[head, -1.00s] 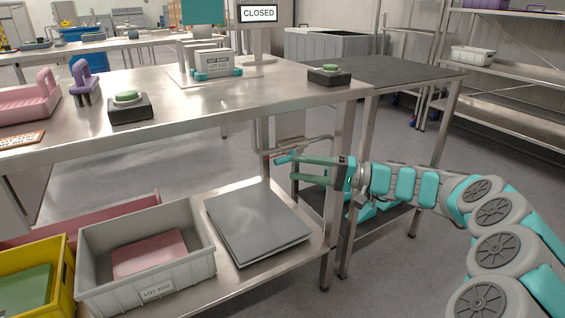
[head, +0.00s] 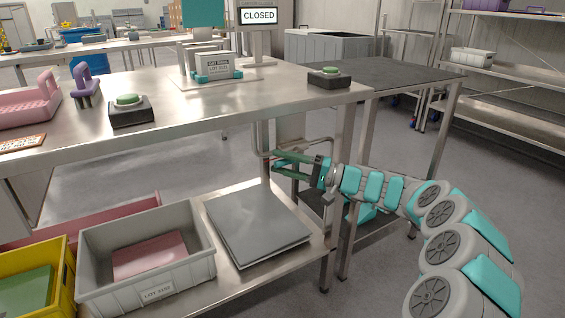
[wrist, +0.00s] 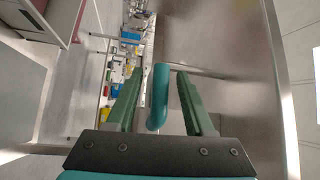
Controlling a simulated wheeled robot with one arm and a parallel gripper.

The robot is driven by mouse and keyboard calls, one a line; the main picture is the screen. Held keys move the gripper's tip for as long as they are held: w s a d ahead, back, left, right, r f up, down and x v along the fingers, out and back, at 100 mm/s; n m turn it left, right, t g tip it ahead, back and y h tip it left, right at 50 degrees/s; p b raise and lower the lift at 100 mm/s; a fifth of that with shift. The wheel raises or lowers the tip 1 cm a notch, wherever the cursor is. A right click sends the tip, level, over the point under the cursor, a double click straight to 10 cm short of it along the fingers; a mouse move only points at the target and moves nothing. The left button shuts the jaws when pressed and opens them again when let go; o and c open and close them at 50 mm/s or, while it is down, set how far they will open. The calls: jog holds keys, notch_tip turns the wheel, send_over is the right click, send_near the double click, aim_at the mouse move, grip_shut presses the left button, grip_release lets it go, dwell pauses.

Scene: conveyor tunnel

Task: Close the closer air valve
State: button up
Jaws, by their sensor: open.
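A teal lever handle (wrist: 157,98), which looks like the air valve's handle, stands between my gripper's fingers in the wrist view. Gaps show on both sides of it, so the fingers look apart from it. My gripper (wrist: 160,72) is open, with two green fingers. In the head view my gripper (head: 275,164) reaches under the near table's right end, beside a grey pipe (head: 303,142). The valve body is hidden or too small to make out there, and a second valve cannot be told.
The steel table (head: 225,105) stands above my gripper, with its leg (head: 342,135) close by. The lower shelf holds a grey crate (head: 205,262) and flat grey plates (head: 255,225). A sign (head: 258,15) reads CLOSED. Open floor lies at the right.

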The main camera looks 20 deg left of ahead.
jog(key=shift+c, duration=0.3)
grip_shut()
dwell(1.1)
